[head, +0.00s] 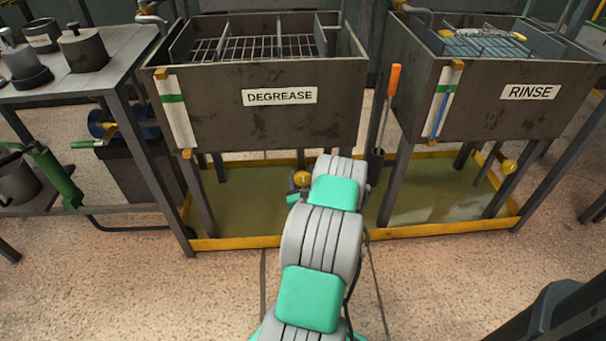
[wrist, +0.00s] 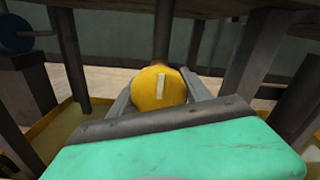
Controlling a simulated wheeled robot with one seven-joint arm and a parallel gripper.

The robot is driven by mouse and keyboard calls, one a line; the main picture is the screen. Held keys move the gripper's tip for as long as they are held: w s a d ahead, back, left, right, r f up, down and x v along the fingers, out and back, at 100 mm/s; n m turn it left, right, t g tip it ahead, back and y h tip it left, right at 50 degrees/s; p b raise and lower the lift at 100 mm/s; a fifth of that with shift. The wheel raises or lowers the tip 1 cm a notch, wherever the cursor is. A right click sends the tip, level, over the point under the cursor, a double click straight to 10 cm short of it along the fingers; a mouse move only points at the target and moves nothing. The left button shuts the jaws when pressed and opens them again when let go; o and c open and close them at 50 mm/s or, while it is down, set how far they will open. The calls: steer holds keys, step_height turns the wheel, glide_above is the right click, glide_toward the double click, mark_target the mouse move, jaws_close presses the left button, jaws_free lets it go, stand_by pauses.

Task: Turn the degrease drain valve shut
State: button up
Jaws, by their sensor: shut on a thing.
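The degrease drain valve shows as a round yellow knob (head: 303,178) below the tank labelled DEGREASE (head: 222,118). In the wrist view the knob (wrist: 158,90) faces me, with a pale bar mark on it standing nearly upright. My gripper (wrist: 160,97) is shut on the knob, one grey finger along each side. A dark pipe (wrist: 163,35) rises above the knob. In the head view my arm reaches under the tank front and hides most of my gripper; the fingertips cannot be made out there.
Tank legs and a yellow-edged drip tray (head: 240,242) surround my arm. An orange-handled tool (head: 393,80) stands between the tanks. A cluttered bench (head: 70,85) is at left.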

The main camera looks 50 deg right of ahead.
mark_target(304, 183)
stand_by(0.3)
steer(key=o, duration=1.3)
steer(key=shift+s+a, duration=0.1)
steer(key=shift+b+v, duration=0.55)
steer(key=shift+v, duration=3.25)
